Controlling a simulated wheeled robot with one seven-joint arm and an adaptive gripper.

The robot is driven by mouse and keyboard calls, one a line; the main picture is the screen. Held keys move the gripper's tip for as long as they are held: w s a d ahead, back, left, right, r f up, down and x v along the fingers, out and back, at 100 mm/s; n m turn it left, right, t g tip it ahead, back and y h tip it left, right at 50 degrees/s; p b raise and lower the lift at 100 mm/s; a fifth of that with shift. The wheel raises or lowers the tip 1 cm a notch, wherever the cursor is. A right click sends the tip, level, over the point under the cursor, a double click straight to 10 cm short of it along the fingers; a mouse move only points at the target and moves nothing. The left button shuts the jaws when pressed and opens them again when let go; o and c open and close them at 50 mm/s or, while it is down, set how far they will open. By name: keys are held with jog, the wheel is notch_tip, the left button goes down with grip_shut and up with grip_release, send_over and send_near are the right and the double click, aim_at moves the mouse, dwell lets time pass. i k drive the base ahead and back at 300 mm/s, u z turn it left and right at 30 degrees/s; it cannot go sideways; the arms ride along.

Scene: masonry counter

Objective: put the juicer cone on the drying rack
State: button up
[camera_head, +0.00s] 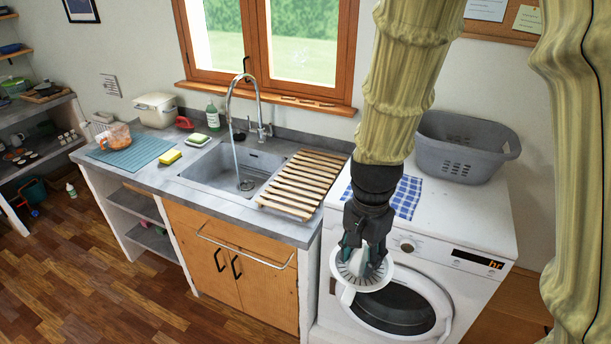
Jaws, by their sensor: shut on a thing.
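The juicer cone (350,277) is a white ribbed round piece with a flat rim. My gripper (362,258) is shut on it and holds it in the air in front of the washing machine. The gripper fingers hide part of the cone. The wooden slatted drying rack (303,183) lies on the counter to the right of the sink, up and left of my gripper. Its slats look bare.
The sink (233,167) has a tall tap (231,100). A washing machine (470,215) stands right of the counter, with a blue checked cloth (407,197) and a grey laundry basket (462,150) on top.

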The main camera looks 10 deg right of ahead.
aim_at(314, 166)
jog(key=i, duration=2)
jog(key=u, duration=0.05)
